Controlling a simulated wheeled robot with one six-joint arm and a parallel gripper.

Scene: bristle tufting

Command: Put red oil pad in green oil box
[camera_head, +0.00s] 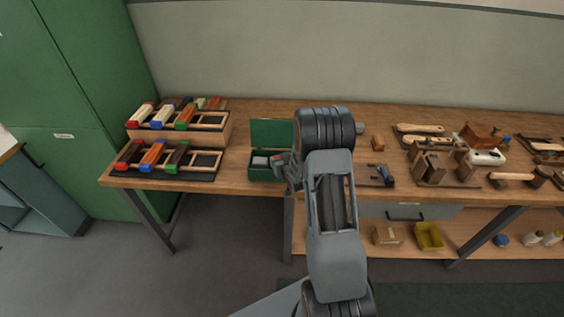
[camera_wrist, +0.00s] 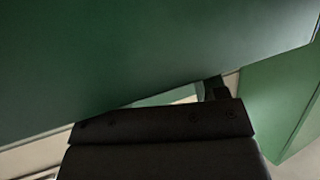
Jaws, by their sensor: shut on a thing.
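The green oil box (camera_head: 258,174) stands open on the workbench, its lid (camera_head: 271,132) raised at the back. A grey block-like thing (camera_head: 260,161) shows inside it on the left. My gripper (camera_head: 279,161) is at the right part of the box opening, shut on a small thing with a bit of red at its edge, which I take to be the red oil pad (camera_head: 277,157). My arm hides the box's right side. In the wrist view a large green surface, apparently the lid (camera_wrist: 150,50), fills the top; the held thing cannot be made out there.
Racks of brushes with coloured blocks (camera_head: 170,155) stand left of the box. Wooden planes and tools (camera_head: 440,160) lie on the right of the workbench (camera_head: 240,190). A yellow bin (camera_head: 429,236) sits on the lower shelf. A green cabinet (camera_head: 85,70) stands at the left.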

